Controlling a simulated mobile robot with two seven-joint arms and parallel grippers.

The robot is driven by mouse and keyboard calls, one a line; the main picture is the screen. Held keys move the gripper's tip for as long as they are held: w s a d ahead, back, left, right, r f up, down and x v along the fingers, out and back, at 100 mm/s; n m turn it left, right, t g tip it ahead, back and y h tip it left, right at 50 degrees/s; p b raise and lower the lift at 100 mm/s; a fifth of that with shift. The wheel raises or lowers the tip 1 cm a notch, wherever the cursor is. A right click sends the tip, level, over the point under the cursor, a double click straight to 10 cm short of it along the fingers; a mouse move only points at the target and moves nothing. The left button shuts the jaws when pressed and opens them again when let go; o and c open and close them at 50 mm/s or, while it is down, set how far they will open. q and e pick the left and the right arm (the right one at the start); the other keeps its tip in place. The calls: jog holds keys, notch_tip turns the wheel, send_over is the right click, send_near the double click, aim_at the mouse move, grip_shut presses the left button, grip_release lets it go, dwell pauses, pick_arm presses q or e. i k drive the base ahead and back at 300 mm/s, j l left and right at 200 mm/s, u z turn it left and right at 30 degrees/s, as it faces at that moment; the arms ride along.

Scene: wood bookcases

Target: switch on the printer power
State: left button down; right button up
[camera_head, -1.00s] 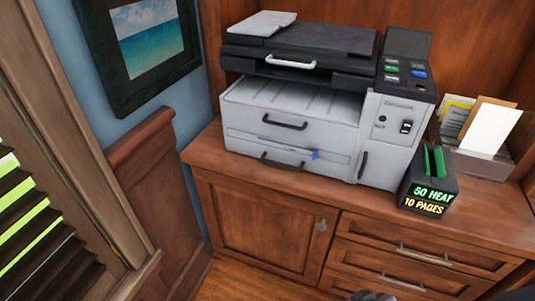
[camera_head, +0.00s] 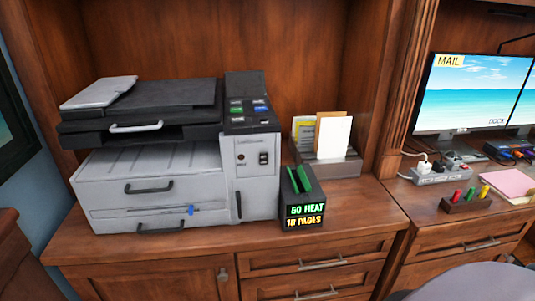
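A grey and black printer (camera_head: 150,185) stands on the wooden cabinet top at the left in the head view. Its right front panel has a black rocker power switch (camera_head: 263,158) beside a small round dark button. A black control panel with green, blue and white buttons (camera_head: 248,115) lies above the switch. Whether the switch is on or off is too small to tell. Neither of my grippers shows in the head view.
A black box with a lit "HEAT" and "PAGES" display (camera_head: 305,217) stands right of the printer. A paper holder (camera_head: 335,167) is behind it. Monitor (camera_head: 475,95), power strip (camera_head: 443,175) and marker holder (camera_head: 466,202) are at right. A grey rounded shape (camera_head: 470,285) is at lower right.

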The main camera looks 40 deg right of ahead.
aim_at(263, 156)
jog(key=z, duration=1.05)
